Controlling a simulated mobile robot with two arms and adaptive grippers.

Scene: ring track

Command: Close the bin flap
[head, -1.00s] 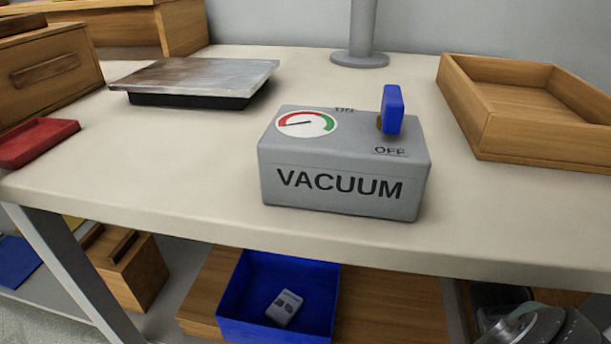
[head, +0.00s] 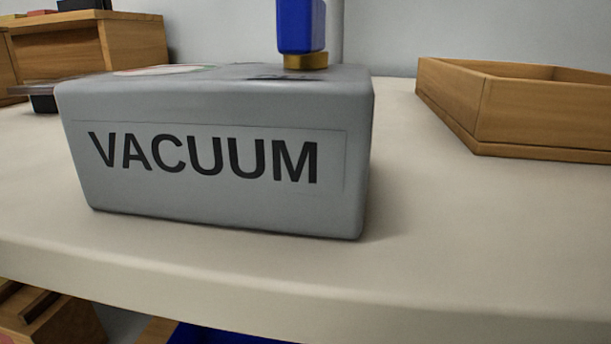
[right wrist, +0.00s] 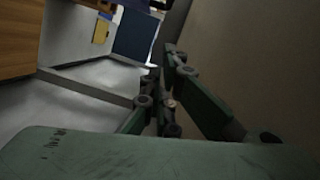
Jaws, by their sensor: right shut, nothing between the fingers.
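I cannot make out a bin flap in either view. The top of a blue container (head: 215,335) under the table just shows at the bottom edge of the head view, mostly cut off. My right gripper (right wrist: 163,72) shows in the right wrist view, with its green and dark fingers shut and empty. A large brownish surface lies close beside it on the right; I cannot tell what it is. My left gripper is in neither view.
A grey VACUUM box (head: 215,160) with a blue handle (head: 301,25) stands near the table's front edge. A wooden tray (head: 455,105) is at the right. The right wrist view shows a dark blue panel (right wrist: 135,35) and grey floor (right wrist: 95,78).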

